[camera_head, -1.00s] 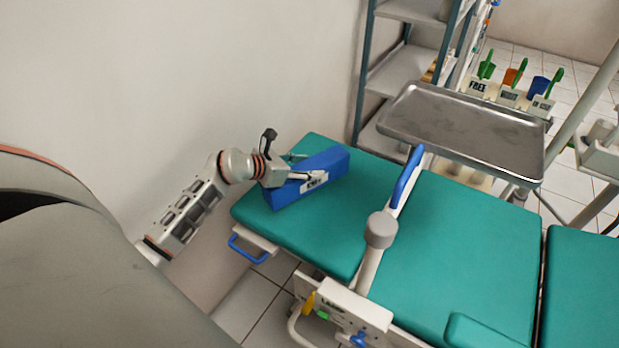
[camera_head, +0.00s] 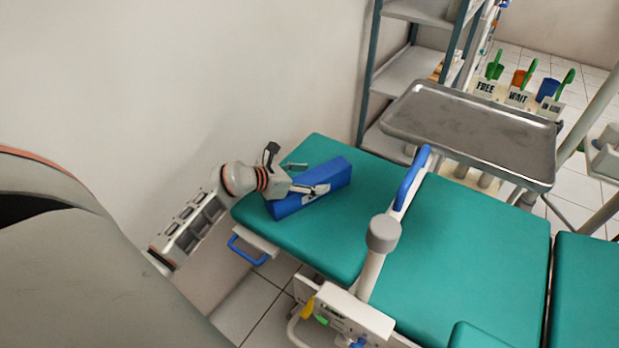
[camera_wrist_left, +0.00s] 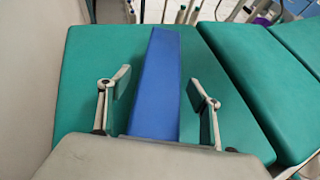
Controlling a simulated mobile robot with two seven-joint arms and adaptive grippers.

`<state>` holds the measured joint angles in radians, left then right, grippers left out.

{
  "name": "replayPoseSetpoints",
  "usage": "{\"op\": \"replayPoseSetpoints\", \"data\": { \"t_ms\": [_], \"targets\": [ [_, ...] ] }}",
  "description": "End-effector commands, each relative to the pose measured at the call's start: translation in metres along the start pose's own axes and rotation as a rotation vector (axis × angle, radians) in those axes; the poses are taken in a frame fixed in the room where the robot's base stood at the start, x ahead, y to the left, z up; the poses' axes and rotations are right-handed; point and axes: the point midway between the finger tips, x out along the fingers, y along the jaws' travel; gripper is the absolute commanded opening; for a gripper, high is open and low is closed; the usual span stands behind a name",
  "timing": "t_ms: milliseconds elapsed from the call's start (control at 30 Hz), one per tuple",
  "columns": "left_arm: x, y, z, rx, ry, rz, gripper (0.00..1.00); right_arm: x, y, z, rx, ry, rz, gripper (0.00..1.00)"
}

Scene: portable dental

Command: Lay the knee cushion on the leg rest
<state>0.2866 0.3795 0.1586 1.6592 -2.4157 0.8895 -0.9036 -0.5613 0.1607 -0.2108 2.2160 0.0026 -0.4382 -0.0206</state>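My left gripper (camera_head: 303,178) is at the cushion's near-left end. In the left wrist view, its two fingers (camera_wrist_left: 163,98) stand open on either side of the cushion (camera_wrist_left: 156,85), with a gap showing at the right finger; contact at the left finger is hard to judge. The cushion's near end is hidden by the gripper body. My right gripper is not in view.
A blue-padded armrest (camera_head: 410,178) on a white post rises beside the leg rest. A metal tray (camera_head: 470,125) hangs behind the chair. A shelf rack (camera_head: 405,75) stands at the back, and a wall is at the left. The leg rest's front part is clear.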

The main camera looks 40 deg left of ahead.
Motion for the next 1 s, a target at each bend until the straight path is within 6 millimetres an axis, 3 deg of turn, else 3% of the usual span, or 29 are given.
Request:
{"op": "replayPoseSetpoints", "data": {
  "t_ms": [267,700,1000],
  "targets": [
    [-0.002,0.000,0.005,0.000,-0.003,0.000,0.63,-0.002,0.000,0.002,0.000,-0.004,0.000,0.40],
    [-0.064,0.000,0.005,0.002,-0.002,0.001,0.63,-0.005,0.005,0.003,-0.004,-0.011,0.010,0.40],
    [-0.077,0.000,0.003,0.000,-0.001,0.000,0.63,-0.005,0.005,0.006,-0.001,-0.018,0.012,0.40]
  ]
}}
